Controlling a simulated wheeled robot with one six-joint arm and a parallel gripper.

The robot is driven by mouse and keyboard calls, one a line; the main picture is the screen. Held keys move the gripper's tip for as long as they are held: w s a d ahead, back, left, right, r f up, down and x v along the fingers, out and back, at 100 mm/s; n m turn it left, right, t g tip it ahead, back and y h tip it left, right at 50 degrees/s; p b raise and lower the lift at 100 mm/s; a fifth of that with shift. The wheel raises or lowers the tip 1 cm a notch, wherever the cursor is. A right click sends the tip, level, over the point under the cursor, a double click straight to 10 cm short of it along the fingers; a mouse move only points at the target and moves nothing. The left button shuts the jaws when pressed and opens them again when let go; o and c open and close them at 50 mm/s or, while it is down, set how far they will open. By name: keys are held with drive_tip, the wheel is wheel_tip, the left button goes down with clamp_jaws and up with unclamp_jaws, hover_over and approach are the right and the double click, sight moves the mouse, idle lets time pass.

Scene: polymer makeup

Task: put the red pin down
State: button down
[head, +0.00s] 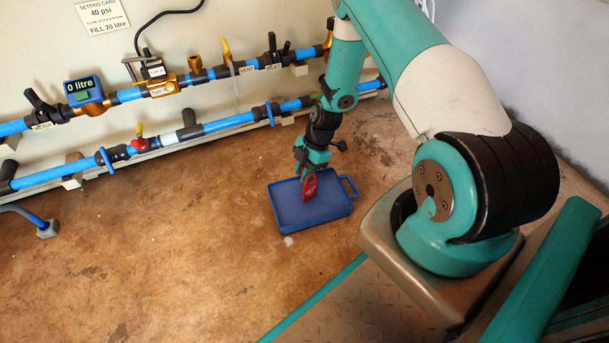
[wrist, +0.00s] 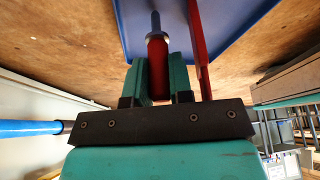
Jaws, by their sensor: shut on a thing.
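My gripper (head: 312,168) is over the blue tray (head: 332,207) on the floor in the head view. In the wrist view my gripper (wrist: 158,78) has its two green fingers shut on the red pin (wrist: 157,55), a red cylinder with a narrow dark blue-grey end pointing toward the tray (wrist: 235,18). A red tag (head: 309,188) with pale lettering hangs beside the fingers; it shows edge-on in the wrist view (wrist: 197,45). I cannot tell whether the pin or tag touches the tray. The fingers and tag hide the pin in the head view.
Two runs of blue pipe (head: 228,122) with valves and fittings cross along the wall behind the tray. A meter (head: 83,90) reads "0 litre". A setting card (head: 102,15) is on the wall. The brown floor left of the tray is clear.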

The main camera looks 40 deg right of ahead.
drive_tip(key=shift+f, duration=0.2)
drive_tip(key=c, duration=1.3)
unclamp_jaws()
drive_tip(key=shift+r, duration=0.1)
